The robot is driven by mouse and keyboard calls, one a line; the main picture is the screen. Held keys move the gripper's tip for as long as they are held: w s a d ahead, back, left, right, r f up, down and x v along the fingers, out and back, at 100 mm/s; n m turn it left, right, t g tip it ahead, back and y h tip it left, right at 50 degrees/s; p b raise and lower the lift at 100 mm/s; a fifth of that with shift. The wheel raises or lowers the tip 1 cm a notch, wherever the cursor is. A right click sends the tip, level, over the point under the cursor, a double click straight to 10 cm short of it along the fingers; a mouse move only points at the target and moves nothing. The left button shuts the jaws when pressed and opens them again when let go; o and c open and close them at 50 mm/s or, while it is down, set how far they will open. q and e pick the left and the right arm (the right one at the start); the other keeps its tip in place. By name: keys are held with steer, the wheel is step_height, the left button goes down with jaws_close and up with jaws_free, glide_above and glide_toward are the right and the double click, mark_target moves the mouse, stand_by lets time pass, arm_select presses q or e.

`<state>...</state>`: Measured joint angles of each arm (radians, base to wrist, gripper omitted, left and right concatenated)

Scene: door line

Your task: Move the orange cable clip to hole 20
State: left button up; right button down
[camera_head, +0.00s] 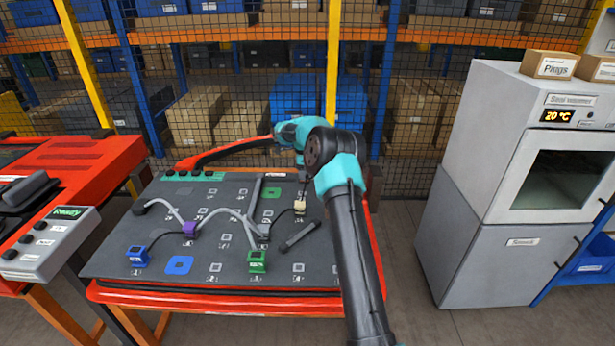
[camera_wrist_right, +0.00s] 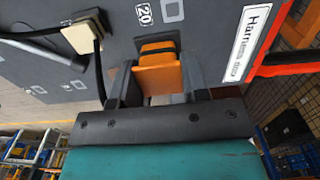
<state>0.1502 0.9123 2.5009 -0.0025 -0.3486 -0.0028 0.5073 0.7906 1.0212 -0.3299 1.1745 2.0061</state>
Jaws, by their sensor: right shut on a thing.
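The orange cable clip (camera_wrist_right: 160,76) shows in the right wrist view between the two fingers of my right gripper (camera_wrist_right: 158,64), which is shut on it. It is close to the dark board (camera_wrist_right: 220,28); I cannot tell whether it touches. The label 20 (camera_wrist_right: 144,14) and a white square hole mark (camera_wrist_right: 172,10) are just beyond it. In the head view my right arm reaches over the board's back right part, with the gripper (camera_head: 302,172) partly hidden; I cannot make out the orange clip there. My left gripper is not in view.
A beige clip (camera_head: 299,204) with a black cable is close to my right gripper; it also shows in the wrist view (camera_wrist_right: 85,35). A purple clip (camera_head: 190,228), blue clip (camera_head: 137,256) and green clip (camera_head: 257,260) stand on the board. A grey cabinet (camera_head: 478,240) stands right.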

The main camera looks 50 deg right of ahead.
steer(key=shift+w+d, duration=0.2)
steer(key=shift+w, duration=0.35)
steer(key=shift+w+d, duration=0.2)
steer(key=shift+w, duration=0.35)
glide_above(302, 193)
steer(key=shift+f, duration=2.95)
steer(key=shift+f, duration=0.7)
steer(key=shift+f, duration=0.25)
steer(key=shift+f, duration=0.15)
steer(key=c, duration=0.5)
jaws_free()
steer(key=shift+c, duration=0.2)
step_height(302, 193, up, 18)
steer(key=shift+f, duration=0.2)
